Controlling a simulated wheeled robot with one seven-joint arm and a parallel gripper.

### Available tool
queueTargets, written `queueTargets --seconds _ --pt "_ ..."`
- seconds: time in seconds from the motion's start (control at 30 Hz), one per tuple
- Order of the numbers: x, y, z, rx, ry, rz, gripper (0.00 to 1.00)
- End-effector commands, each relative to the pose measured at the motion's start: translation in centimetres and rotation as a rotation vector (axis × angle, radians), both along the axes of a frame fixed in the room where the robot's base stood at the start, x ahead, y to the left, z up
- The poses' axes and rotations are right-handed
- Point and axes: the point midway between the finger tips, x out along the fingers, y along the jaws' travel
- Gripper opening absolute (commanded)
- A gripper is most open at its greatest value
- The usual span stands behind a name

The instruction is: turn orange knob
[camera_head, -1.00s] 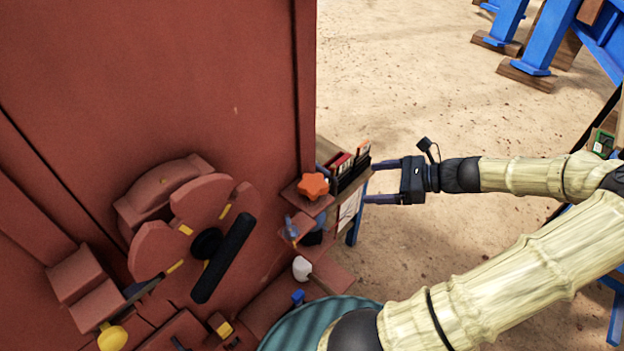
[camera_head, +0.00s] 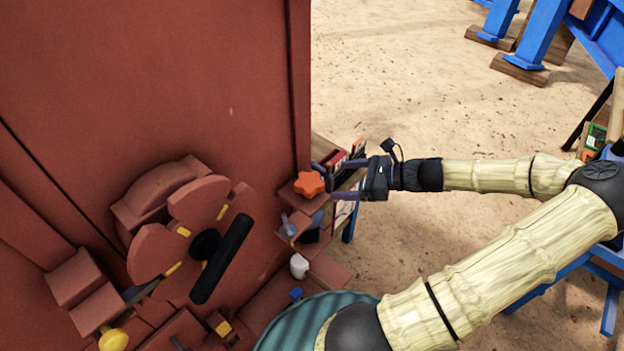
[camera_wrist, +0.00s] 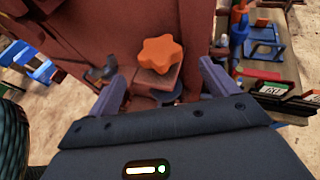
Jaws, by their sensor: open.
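The orange knob (camera_head: 309,184) is star-shaped and sits on a small red ledge (camera_head: 303,201) at the right side of the red machine. In the wrist view the orange knob (camera_wrist: 160,54) shows ahead of my gripper (camera_wrist: 160,84), roughly between the lines of its two fingers. My gripper (camera_head: 325,181) is open and empty. In the head view it reaches in from the right, its fingertips close to the knob's right side. I cannot tell whether a fingertip touches the knob.
A large wheel with a black handle (camera_head: 222,258) is left of the knob. A white item (camera_head: 299,266) and a blue piece (camera_head: 296,294) sit below. A wooden surface with cards (camera_head: 352,160) stands behind my gripper.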

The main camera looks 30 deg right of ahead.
Motion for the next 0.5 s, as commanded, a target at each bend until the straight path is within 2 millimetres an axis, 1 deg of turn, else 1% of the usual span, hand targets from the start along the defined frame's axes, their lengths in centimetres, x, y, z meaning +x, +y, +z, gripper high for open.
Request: queueTargets --seconds 0.03,0.23,0.4,0.5 --pt "0.7 0.9 -0.2 0.005 -0.001 0.006 0.86" --pt "3.0 3.3 -1.5 0.005 -0.001 0.011 0.86" --pt "4.9 5.2 -2.6 0.004 0.0 0.012 0.86" --pt "5.8 5.8 -3.1 0.002 -0.001 0.008 0.86"
